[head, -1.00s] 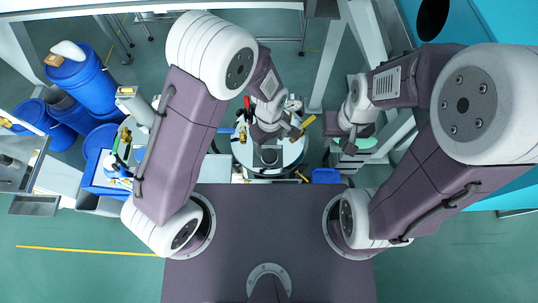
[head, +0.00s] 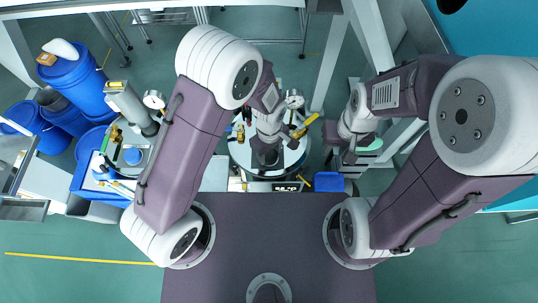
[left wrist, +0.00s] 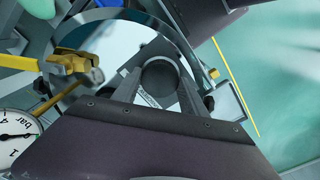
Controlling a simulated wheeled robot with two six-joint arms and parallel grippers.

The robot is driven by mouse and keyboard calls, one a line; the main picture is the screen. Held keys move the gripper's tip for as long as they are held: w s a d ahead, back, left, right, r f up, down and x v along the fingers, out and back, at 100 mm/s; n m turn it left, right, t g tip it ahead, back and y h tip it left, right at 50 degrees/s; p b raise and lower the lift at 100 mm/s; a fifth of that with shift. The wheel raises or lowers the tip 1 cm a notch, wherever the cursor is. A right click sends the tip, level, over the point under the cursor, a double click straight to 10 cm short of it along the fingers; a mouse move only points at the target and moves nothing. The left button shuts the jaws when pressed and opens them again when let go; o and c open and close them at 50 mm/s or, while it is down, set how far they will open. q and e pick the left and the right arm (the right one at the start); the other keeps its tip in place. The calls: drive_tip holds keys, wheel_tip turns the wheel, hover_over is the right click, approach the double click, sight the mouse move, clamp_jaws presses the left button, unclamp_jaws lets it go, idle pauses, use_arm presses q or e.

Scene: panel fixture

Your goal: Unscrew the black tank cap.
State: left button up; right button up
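The black tank cap (left wrist: 160,77) is a dark round knob on top of the bright round tank (head: 240,153). In the left wrist view it sits between the two fingers of my left gripper (left wrist: 160,82), which meet its sides; no clear gap shows. In the head view my left gripper (head: 267,154) is over the tank, pointing down at the cap. The cap's base is partly hidden by the fingers. My right gripper (head: 350,153) hangs to the right, apart from the tank; its fingers are too small to read.
A pressure gauge (head: 294,98) and a yellow-handled valve (head: 306,125) stand close behind the tank; the gauge also shows in the left wrist view (left wrist: 14,132). A blue bin (head: 328,182) is at the right front. Blue barrels (head: 80,78) stand at the far left.

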use_arm(q)
drive_tip(key=c, duration=0.3)
drive_tip(key=shift+n, duration=1.7)
drive_tip(key=shift+p, duration=0.3)
drive_tip(key=shift+n, duration=1.7)
